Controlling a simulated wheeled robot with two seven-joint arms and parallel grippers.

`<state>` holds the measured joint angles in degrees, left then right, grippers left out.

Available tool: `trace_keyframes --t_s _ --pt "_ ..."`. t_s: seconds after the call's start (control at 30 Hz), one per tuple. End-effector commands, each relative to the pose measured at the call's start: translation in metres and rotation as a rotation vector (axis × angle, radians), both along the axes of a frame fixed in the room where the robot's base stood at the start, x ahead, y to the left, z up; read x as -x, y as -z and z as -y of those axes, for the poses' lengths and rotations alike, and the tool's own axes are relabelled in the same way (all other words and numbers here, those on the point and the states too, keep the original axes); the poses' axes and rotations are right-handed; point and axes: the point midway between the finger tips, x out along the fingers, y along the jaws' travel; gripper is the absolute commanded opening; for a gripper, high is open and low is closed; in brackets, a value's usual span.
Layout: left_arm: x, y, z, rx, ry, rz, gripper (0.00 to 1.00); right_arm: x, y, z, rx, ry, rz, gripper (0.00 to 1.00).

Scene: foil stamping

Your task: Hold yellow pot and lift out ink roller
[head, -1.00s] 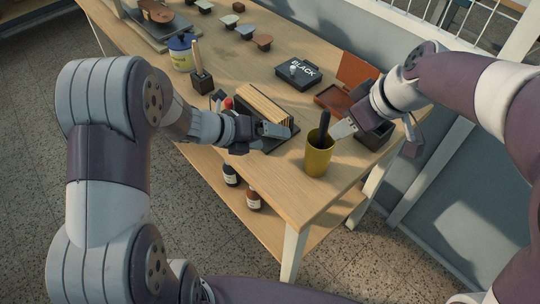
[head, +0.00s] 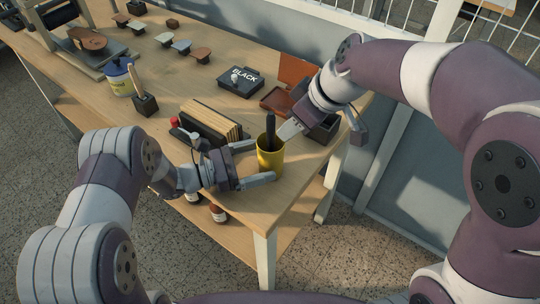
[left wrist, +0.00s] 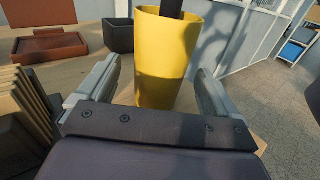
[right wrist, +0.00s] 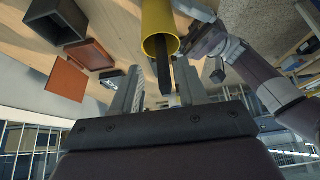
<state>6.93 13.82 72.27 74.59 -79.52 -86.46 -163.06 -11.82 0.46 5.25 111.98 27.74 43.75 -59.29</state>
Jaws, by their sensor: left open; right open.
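The yellow pot (head: 270,160) stands upright near the right end of the wooden table. A dark handle (head: 270,130), the visible part of the ink roller, sticks up out of it; the rest is hidden inside the pot. My left gripper (head: 262,163) is open, with its fingers on either side of the pot; in the left wrist view the yellow pot (left wrist: 165,60) sits between them with gaps. My right gripper (head: 290,130) is open, just right of the handle and above the pot's rim. In the right wrist view the handle (right wrist: 163,72) points toward the space between the fingers.
A rack of wooden boards (head: 210,122) stands left of the pot, close to my left gripper. A dark open box (head: 318,128) and a red-brown tray (head: 278,101) lie behind my right gripper. A black case (head: 240,80) sits farther back. The table's front edge is near the pot.

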Motion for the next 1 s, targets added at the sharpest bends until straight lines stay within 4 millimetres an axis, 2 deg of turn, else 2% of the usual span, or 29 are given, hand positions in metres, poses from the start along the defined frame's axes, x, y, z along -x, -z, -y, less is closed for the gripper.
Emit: trace_keyframes --t_s 0.1,0.2,0.33,0.57,0.63,0.73,0.77,0.8,0.83,0.87,1.0 --pt "-0.007 0.001 0.024 -0.001 0.004 -0.001 0.93 0.0 0.0 0.0 0.0 0.0 0.0 0.43" --pt "-0.011 0.0 0.036 -0.002 0.002 -0.001 0.93 0.0 0.0 0.0 0.0 0.0 0.0 0.43" --pt "-0.014 0.001 0.044 -0.002 0.0 -0.002 0.93 0.0 0.0 0.0 0.0 0.0 0.0 0.43" --pt "-0.015 0.0 0.045 -0.001 0.0 -0.003 0.93 0.0 0.0 0.0 0.0 0.0 0.0 0.43" --pt "-0.015 0.0 0.045 -0.001 0.0 -0.003 0.77 0.0 0.0 0.0 0.0 0.0 0.0 0.43" --pt "-0.015 0.0 0.045 -0.001 0.0 -0.003 0.45 0.0 0.0 0.0 0.0 0.0 0.0 0.43" --pt "-0.015 0.0 0.045 -0.001 0.0 -0.003 0.38 0.0 0.0 0.0 0.0 0.0 0.0 0.43" --pt "-0.015 0.0 0.045 -0.001 0.0 -0.003 0.38 0.0 0.0 0.0 0.0 0.0 0.0 0.43" --pt "-0.015 0.0 0.045 -0.001 0.0 -0.003 0.38 0.0 0.0 0.0 0.0 0.0 0.0 0.49" --pt "-0.015 0.0 0.045 -0.001 0.0 -0.003 0.38 0.0 0.0 0.0 0.0 0.002 -0.001 0.51" --pt "-0.015 0.0 0.045 -0.001 0.0 -0.003 0.38 0.003 -0.005 -0.008 0.013 0.064 -0.04 0.51"
